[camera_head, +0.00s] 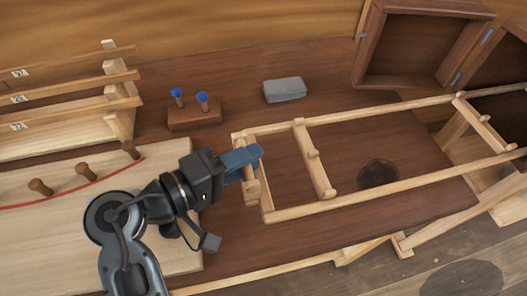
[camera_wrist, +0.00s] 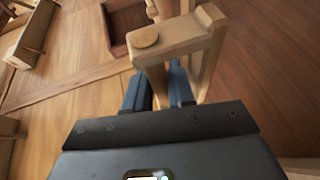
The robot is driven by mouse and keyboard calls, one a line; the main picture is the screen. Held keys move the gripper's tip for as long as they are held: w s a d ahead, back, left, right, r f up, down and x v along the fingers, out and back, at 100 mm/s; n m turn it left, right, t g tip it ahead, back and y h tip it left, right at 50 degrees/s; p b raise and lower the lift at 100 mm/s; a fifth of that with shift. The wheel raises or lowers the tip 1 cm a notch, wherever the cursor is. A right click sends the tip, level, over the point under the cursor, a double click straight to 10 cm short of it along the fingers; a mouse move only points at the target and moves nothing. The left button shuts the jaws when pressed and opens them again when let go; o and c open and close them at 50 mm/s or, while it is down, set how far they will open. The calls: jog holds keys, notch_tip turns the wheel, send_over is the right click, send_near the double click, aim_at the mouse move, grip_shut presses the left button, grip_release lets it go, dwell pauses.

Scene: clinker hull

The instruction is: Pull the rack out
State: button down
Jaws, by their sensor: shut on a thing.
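The rack (camera_head: 315,162) is a long frame of pale wood with two rails and crossbars, lying over the dark brown bench top and running off to the right in the head view. My gripper (camera_head: 248,155) is at its left end, with its blue fingers at the end piece (camera_head: 252,190). In the wrist view, my gripper (camera_wrist: 160,88) has one finger on each side of a pale wooden upright below a bar with a round peg head (camera_wrist: 146,37). It is shut on this end piece. The fingers hide part of the wood they touch.
A grey block (camera_head: 285,90) and a small brown stand with two blue-topped pegs (camera_head: 194,115) sit behind the rack. An open dark wooden box (camera_head: 412,50) stands at the back right. A pale board with several pegs (camera_head: 60,220) and a numbered shelf (camera_head: 70,120) are at the left.

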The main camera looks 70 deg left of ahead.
jog(key=shift+s, duration=0.1)
jog(key=c, duration=1.3)
grip_release()
jog(key=shift+c, duration=0.2)
